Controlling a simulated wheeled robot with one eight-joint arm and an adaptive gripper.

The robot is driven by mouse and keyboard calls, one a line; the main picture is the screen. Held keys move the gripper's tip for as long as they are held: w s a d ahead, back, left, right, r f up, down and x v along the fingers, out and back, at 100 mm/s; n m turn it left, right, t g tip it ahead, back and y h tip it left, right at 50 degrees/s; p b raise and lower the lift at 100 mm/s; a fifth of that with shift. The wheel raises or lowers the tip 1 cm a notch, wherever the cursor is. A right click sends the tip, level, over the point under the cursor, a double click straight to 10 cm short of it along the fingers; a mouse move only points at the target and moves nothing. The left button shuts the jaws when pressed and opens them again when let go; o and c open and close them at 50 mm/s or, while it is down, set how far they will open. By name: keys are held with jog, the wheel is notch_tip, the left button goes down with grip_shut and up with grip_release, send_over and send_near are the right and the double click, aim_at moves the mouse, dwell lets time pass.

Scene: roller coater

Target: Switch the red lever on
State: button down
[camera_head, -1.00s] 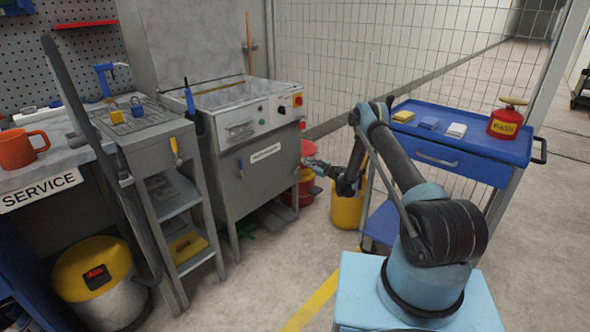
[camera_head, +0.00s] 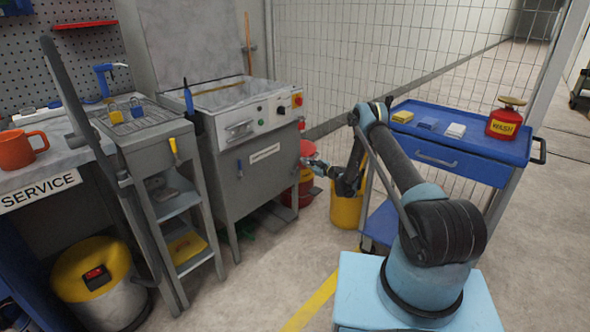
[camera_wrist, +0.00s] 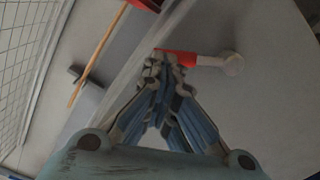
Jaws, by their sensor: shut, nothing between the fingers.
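A red lever (camera_wrist: 183,58) with a pale arm and a round whitish knob (camera_wrist: 232,63) shows in the wrist view, against a grey panel. My gripper (camera_wrist: 163,62) is shut and empty. Its fingertips are at the red end of the lever, on the side away from the knob; I cannot tell whether they touch it. In the head view my gripper (camera_head: 310,162) is beside the right side of the grey roller coater (camera_head: 262,175). The lever cannot be made out there.
A red rotary switch (camera_head: 297,100) is on the coater's front panel. Red and yellow bins (camera_head: 346,208) stand by the mesh fence. A blue cart (camera_head: 470,165) with a red wash can (camera_head: 504,122) is to the right.

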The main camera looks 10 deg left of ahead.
jog(key=v, duration=0.7)
jog(key=shift+d, duration=0.25)
jog(key=shift+s+f, duration=0.1)
jog(key=shift+s, duration=0.05)
